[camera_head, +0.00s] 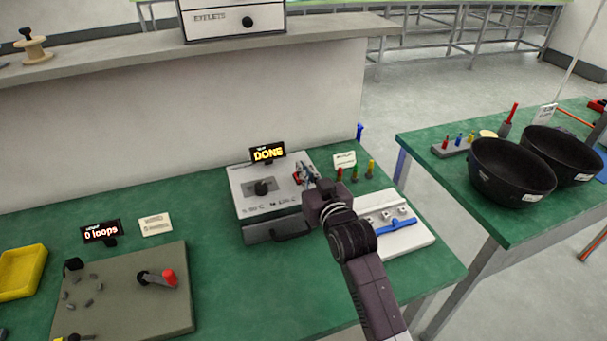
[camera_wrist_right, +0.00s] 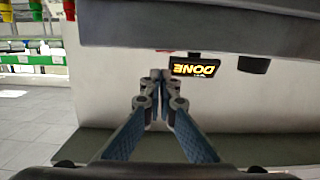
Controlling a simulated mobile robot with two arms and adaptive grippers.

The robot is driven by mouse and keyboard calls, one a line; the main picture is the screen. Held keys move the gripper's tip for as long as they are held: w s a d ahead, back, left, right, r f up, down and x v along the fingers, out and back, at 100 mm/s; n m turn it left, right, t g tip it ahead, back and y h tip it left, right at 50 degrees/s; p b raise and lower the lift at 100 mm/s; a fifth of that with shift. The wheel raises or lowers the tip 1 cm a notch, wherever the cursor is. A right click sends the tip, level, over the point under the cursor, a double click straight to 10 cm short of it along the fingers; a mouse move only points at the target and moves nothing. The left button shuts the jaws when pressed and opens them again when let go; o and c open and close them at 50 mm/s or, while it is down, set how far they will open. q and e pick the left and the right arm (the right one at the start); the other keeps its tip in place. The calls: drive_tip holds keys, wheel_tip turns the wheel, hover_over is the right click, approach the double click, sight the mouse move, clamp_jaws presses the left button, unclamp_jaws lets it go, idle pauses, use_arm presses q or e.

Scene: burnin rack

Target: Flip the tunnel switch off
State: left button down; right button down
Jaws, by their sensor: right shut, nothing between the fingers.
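The tunnel is a light grey box (camera_head: 250,213) on the green bench in the head view, with a black knob (camera_head: 262,187) on top. A display reading DONE (camera_head: 267,152) stands behind it and also shows upside down in the wrist view (camera_wrist_right: 195,66). My right gripper (camera_head: 306,174) is shut and empty, its tips at the box's right rear corner. A small red part, possibly the switch, shows beside the fingertips, mostly hidden by them. I cannot tell whether they touch it or which way it is set. My left gripper is out of view.
A white tray with a blue tool (camera_head: 400,224) lies right of the box, near my right arm. Small coloured bottles (camera_head: 355,171) stand behind. A grey-green board with a red-tipped lever (camera_head: 168,277) lies at left. A yellow tray (camera_head: 22,272) is farther left.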

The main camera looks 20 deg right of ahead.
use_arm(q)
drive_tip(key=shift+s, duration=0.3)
use_arm(e)
drive_tip(key=shift+f, duration=0.9)
